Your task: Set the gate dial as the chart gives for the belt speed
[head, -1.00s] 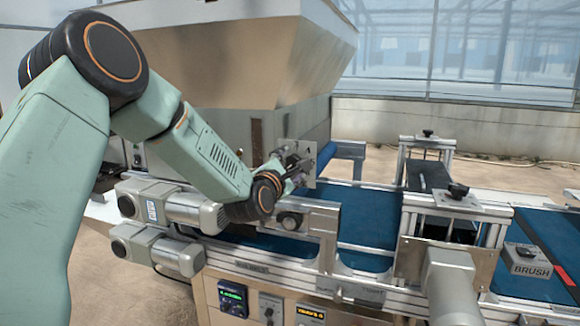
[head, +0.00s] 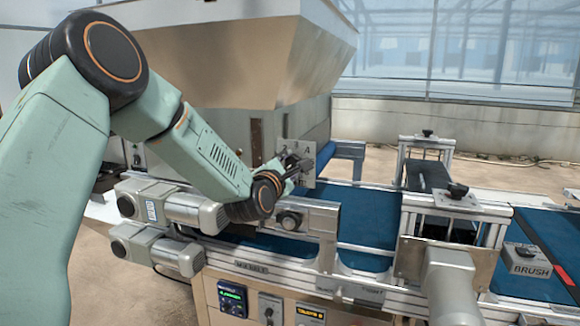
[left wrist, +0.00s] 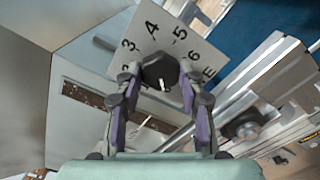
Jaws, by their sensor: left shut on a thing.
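The gate dial is a black knob (left wrist: 160,72) on a pale plate (left wrist: 196,48) with black numerals; 3, 4, 5 and 6 are readable in the left wrist view. A white mark shows on the knob's near side; which numeral it stands for I cannot tell. My left gripper (left wrist: 160,84) is shut on the knob, one finger on each side. In the head view the left gripper (head: 292,170) is at the plate (head: 308,152) on the hopper's side and hides most of the knob. A green-lit display (head: 232,297) is on the front panel; its digits are unreadable. No chart is legible.
The large metal hopper (head: 215,55) stands behind my left arm. A blue belt (head: 370,215) runs to the right under a metal frame (head: 455,205). A grey block marked BRUSH (head: 527,260) sits at the right. Motors (head: 175,207) stick out below my left forearm.

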